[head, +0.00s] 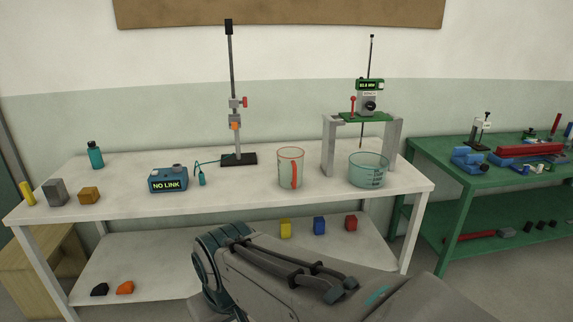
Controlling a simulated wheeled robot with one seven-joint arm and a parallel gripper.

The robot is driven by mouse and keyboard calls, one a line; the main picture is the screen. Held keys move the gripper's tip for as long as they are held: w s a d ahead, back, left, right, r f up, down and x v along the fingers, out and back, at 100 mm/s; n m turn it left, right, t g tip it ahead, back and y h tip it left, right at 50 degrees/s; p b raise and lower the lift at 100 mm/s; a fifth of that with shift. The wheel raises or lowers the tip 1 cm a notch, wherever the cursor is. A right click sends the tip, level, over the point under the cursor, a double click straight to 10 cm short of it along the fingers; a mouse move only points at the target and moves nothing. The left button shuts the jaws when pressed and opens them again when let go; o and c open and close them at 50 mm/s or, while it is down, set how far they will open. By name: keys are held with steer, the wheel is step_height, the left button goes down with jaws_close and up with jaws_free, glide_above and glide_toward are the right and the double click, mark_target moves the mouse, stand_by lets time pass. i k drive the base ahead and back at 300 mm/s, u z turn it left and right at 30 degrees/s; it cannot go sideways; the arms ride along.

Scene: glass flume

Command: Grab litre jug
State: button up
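The litre jug (284,168) is a pale, see-through jug with a red-orange rim and a red handle facing the front. It stands upright on the white table, right of the middle. My arm reaches across the lower part of the head view, in front of the table. My gripper is not visible; I see only arm links. Nothing touches the jug.
On the white table (120,192), a clamp stand (238,158) is behind left of the jug and a clear tub (367,171) is to its right, by a grey frame (328,148). A blue "NO LINK" box (168,179) is farther left. The tabletop before the jug is clear.

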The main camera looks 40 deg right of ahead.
mark_target(291, 159)
steer(key=z, duration=1)
steer(key=i, duration=1.05)
steer(key=z, duration=0.85)
steer(key=i, duration=0.6)
steer(key=z, duration=0.1)
